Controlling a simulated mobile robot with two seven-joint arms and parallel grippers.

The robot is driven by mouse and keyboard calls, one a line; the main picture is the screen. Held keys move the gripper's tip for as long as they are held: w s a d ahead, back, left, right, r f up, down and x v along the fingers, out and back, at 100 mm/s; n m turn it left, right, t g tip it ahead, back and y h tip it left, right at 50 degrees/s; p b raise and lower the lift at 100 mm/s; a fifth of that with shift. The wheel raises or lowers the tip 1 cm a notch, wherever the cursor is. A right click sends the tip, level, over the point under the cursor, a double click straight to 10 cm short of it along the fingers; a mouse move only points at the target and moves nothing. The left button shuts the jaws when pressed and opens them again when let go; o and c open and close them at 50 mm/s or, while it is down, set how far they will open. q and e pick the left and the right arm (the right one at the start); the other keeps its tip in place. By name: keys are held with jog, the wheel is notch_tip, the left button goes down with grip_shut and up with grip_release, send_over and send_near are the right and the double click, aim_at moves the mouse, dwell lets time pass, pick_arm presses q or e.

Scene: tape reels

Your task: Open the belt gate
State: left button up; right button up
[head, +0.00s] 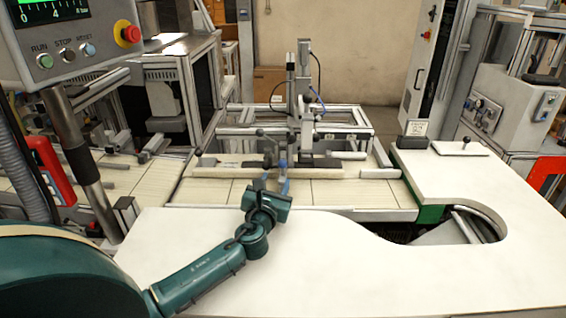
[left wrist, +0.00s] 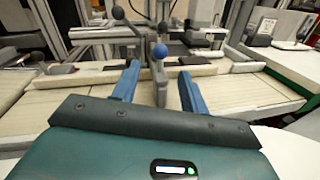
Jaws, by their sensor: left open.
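My left gripper (head: 271,183) reaches over the near edge of the belt (head: 335,192) in the head view. It is open, and its two blue fingers (left wrist: 159,76) show in the left wrist view. An upright grey lever with a blue ball knob (left wrist: 160,50) stands between and just beyond the fingertips, with no grip on it visible. The lever rises by a pale bar (left wrist: 85,77) that lies across the belt; I take this for the gate. The lever's lower part is partly hidden by the gripper in the head view. My right gripper is not in view.
Black-knobbed levers (left wrist: 118,13) stand close behind the blue knob. A metal frame (head: 345,130) with a upright post stands beyond. A white worktop (head: 330,265) with a curved cutout lies in front. A control panel (head: 75,42) is at upper left.

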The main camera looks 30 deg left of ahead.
aim_at(282, 167)
pick_arm(q)
jog(key=x, duration=0.9)
jog(key=shift+w+a+b, duration=0.1)
jog(key=shift+w+b, duration=0.15)
jog(key=shift+b, duration=0.05)
jog(key=shift+f, duration=0.1)
grip_shut()
